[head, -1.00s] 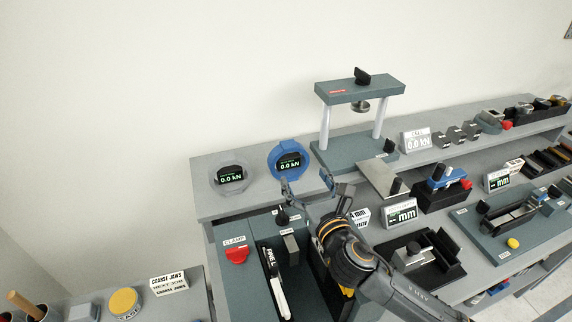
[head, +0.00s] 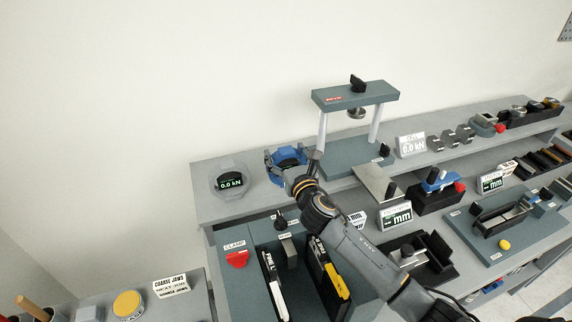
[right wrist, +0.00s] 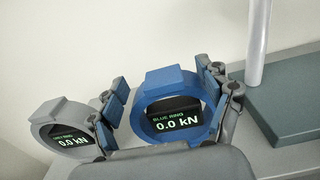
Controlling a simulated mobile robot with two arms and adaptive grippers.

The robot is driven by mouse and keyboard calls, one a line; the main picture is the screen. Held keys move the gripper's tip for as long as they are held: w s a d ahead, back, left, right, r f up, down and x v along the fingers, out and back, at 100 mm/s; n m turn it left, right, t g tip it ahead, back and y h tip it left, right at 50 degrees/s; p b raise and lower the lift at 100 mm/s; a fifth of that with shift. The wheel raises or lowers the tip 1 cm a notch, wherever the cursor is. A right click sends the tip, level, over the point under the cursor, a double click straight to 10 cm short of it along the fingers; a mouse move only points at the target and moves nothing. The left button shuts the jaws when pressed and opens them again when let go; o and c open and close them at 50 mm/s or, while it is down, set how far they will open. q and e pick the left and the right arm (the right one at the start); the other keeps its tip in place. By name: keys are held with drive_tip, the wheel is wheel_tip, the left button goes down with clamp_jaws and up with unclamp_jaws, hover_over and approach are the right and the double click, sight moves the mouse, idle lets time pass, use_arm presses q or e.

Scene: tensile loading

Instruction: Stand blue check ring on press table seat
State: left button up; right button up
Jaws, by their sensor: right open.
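The blue check ring (head: 284,156) stands upright on the grey shelf, left of the press. In the right wrist view the ring (right wrist: 174,84) shows its display reading 0.0 kN. My right gripper (head: 288,164) is open around it, with one finger on each side; the right finger looks very close to the ring, and contact is unclear. The fingers also show in the right wrist view (right wrist: 168,108). The press table seat (head: 349,155) is the green base under the press frame, to the right of the ring, and it is empty. My left gripper is not in view.
A grey ring (head: 229,181) with a display stands just left of the blue ring. The press crossbeam (head: 352,96) and its two posts rise over the seat.

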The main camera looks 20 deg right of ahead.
drive_tip(key=shift+w, duration=0.35)
drive_tip(key=shift+s, duration=0.1)
drive_tip(key=shift+c, duration=0.7)
drive_tip(key=shift+s, duration=0.1)
clamp_jaws()
